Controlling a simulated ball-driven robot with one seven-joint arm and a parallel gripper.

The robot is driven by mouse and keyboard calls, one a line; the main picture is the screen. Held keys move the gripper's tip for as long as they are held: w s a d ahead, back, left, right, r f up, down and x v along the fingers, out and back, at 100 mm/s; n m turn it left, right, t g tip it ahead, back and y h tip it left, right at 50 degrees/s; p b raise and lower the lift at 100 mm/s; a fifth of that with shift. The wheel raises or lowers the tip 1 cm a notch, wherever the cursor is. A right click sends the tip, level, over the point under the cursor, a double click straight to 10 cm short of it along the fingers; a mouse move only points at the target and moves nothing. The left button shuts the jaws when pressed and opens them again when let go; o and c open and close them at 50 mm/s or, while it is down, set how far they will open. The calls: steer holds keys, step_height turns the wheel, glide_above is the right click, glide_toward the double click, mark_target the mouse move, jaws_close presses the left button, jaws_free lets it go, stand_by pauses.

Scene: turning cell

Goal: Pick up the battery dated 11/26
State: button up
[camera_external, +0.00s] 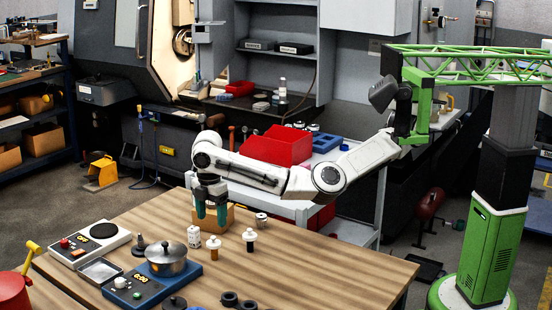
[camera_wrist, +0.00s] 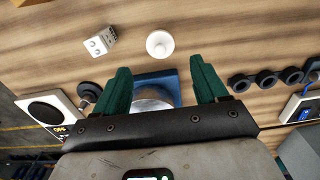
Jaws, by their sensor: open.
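No date 11/26 can be read in either view, and I cannot tell which thing is the battery. Small upright pieces stand on the table: a white block-like piece with dark marks (camera_external: 193,237), two pale pieces with dark or tan parts (camera_external: 214,248) (camera_external: 250,239), and a small pale cylinder (camera_external: 262,220). My gripper (camera_external: 211,212) hangs over the table, fingers down, in front of a wooden block. In the wrist view its green fingers (camera_wrist: 165,82) are wide apart with nothing held. A marked white piece (camera_wrist: 100,41) and a round white-topped piece (camera_wrist: 160,44) lie beyond the fingertips.
Dark rings (camera_external: 230,299) lie at the front. A wooden block (camera_external: 234,217) and red bin (camera_external: 275,147) are behind. The table's right side is clear.

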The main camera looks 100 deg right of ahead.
steer(key=shift+c, duration=1)
steer(key=w+d+r+t+p, duration=0.2)
steer(key=w+d+r, duration=0.15)
steer(key=d, duration=0.35)
steer(key=w+d+r+t+p, duration=0.1)
steer(key=w+d+r+t, duration=0.1)
steer(key=w+d, duration=0.3)
steer(key=n+g+y+p, duration=0.1)
steer(key=n+y+p, duration=0.1)
steer(key=y, duration=0.2)
glide_toward(194, 228)
steer(key=w+f, duration=0.1)
steer(key=f, duration=0.1)
steer(key=x, duration=0.4)
steer(key=shift+a+f+p, duration=0.2)
steer(key=shift+a+p, duration=0.1)
steer(key=shift+p, duration=0.05)
steer(key=shift+p+x, duration=0.45)
steer(key=shift+x, duration=2.55)
steer(key=shift+s, duration=0.15)
steer(key=c, duration=1.1)
